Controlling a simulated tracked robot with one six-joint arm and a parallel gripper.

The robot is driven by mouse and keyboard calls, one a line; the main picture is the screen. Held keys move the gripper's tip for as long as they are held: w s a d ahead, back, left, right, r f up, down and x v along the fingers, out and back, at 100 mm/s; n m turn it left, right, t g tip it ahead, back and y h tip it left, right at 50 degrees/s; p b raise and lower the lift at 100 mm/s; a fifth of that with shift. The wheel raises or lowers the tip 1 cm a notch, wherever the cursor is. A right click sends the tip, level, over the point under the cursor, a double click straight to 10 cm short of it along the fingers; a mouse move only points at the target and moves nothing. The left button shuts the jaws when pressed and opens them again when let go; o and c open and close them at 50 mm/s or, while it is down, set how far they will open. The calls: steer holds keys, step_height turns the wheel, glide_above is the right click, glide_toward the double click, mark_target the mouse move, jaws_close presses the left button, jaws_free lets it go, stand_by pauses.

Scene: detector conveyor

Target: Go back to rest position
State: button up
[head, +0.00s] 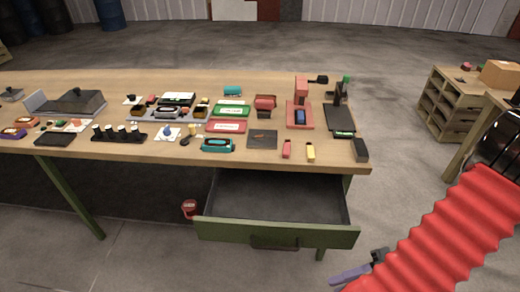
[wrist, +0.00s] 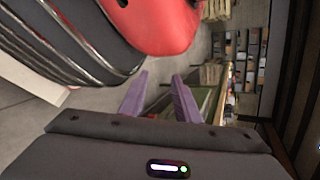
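My gripper (head: 358,272) is low at the bottom right of the head view, in front of the table and to the right of the open drawer (head: 275,235). One purple finger shows there; my red sleeved arm covers part of the view beside it. In the wrist view my gripper (wrist: 160,88) shows two purple fingers standing apart with nothing held between them. The wooden workbench (head: 215,85) with green legs stands ahead, apart from my gripper.
The drawer is pulled out towards me and looks empty. Tools, trays and small parts cover the workbench top. A red bucket (head: 190,208) stands below. The floor between is clear.

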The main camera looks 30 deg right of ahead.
steer(key=w+a+r+n+g+h, duration=0.3)
steer(key=w+r+h, duration=0.1)
steer(key=w+r, duration=0.3)
steer(key=w+a+r+n+g+h, duration=0.3)
steer(key=w+r+h, duration=0.1)
steer(key=w+r, duration=0.2)
steer(key=w+a+r+n+t+h, duration=0.1)
steer(key=w+a+r+t, duration=0.1)
steer(key=a+r, duration=0.5)
steer(key=w+a+r+n+t+h, duration=0.2)
steer(key=a+r+t, duration=0.2)
steer(key=a+r, duration=0.3)
steer(key=shift+w+a, duration=0.15)
steer(key=shift+w, duration=0.15)
